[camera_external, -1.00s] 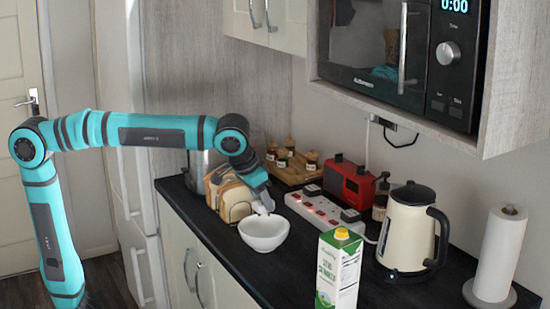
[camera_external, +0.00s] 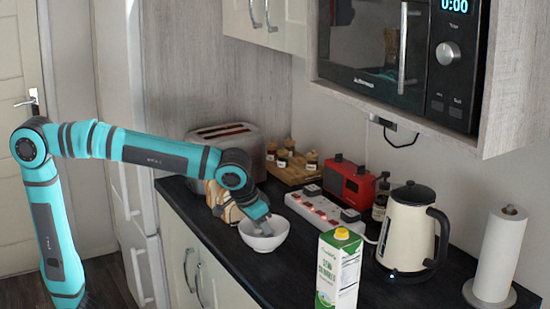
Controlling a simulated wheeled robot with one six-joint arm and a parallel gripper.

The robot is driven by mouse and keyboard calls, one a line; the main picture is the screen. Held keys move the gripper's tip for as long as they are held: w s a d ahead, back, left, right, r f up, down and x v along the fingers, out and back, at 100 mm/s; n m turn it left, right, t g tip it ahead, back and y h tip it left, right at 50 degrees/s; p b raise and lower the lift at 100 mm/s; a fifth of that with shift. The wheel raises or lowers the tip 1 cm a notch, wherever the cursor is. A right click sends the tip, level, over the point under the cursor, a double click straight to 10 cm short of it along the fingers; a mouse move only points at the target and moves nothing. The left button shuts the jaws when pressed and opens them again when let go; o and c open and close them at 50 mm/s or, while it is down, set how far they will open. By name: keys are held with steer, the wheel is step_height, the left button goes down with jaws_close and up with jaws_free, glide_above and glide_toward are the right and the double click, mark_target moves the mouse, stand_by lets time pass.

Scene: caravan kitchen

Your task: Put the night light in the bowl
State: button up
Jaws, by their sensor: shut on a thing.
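The white bowl (camera_external: 265,246) stands upright on the dark worktop, near its front edge. My gripper (camera_external: 264,226) points down, with its fingertips over or just inside the bowl's opening. It is shut on a small pale thing, which I take to be the night light; it is mostly hidden by the fingers and hard to tell from the white bowl. I cannot tell whether it touches the bowl.
A milk carton (camera_external: 338,270) stands right of the bowl. A power strip (camera_external: 318,212) lies behind it, with a red radio (camera_external: 348,180) and a kettle (camera_external: 408,230) nearby. Bread slices (camera_external: 222,202) and a toaster (camera_external: 226,138) are to the left.

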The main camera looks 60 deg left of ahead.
steer(key=shift+f, duration=0.1)
steer(key=o, duration=1)
steer(key=v, duration=1.2)
